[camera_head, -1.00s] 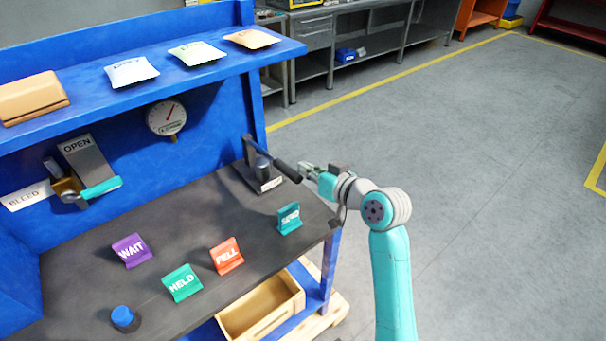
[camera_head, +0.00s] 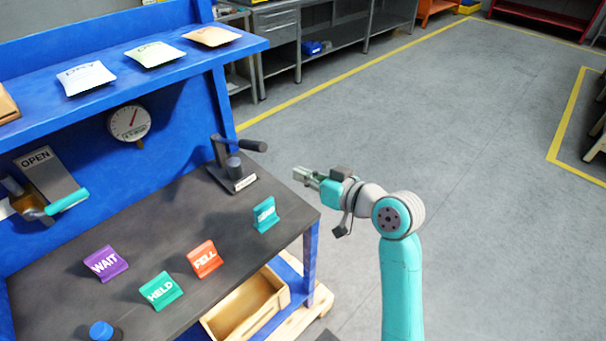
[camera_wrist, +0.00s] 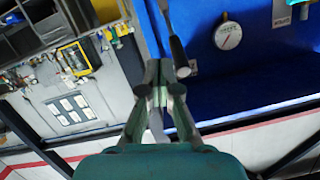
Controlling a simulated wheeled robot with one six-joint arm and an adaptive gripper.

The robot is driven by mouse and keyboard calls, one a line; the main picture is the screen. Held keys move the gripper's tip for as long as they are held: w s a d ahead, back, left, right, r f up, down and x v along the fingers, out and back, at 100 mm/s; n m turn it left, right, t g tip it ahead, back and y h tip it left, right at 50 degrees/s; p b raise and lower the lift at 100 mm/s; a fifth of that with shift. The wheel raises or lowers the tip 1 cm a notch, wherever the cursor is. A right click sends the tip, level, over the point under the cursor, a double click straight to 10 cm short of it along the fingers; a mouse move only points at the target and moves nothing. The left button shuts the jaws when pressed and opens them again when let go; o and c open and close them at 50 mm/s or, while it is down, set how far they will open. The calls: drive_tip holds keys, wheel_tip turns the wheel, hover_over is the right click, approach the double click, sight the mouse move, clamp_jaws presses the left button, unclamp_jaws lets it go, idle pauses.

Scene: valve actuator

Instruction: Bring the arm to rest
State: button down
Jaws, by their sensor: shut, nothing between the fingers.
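My gripper (camera_head: 304,175) is at the end of my turquoise and grey arm, to the right of the blue workbench in the head view. It points left and stands apart from the bench's right edge. Its fingers are together and hold nothing; they also show shut in the wrist view (camera_wrist: 158,75). The black lever device (camera_head: 236,165) stands on the bench top to the left of my gripper, its handle pointing right. A gap shows between that handle and my gripper in the head view.
The dark bench top (camera_head: 190,225) carries purple (camera_head: 105,263), green (camera_head: 160,291), orange (camera_head: 204,259) and teal (camera_head: 265,214) signs. A gauge (camera_head: 129,123) hangs on the blue back panel. An open wooden box (camera_head: 247,305) sits below the bench. Open floor (camera_head: 480,150) lies to the right.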

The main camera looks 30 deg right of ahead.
drive_tip(key=shift+f, duration=0.1)
idle(0.5)
drive_tip(key=s+a+f+m+h, duration=0.3)
drive_tip(key=s+f+m+h, duration=0.15)
drive_tip(key=s+f, duration=1.2)
drive_tip(key=s+a+r+n, duration=0.1)
drive_tip(key=s, duration=1.1)
drive_tip(key=s+r+n+h, duration=0.1)
drive_tip(key=s+n, duration=0.1)
drive_tip(key=s, duration=1.1)
drive_tip(key=shift+s+a+t, duration=0.25)
drive_tip(key=shift+a+t, duration=0.05)
drive_tip(key=shift+a, duration=0.05)
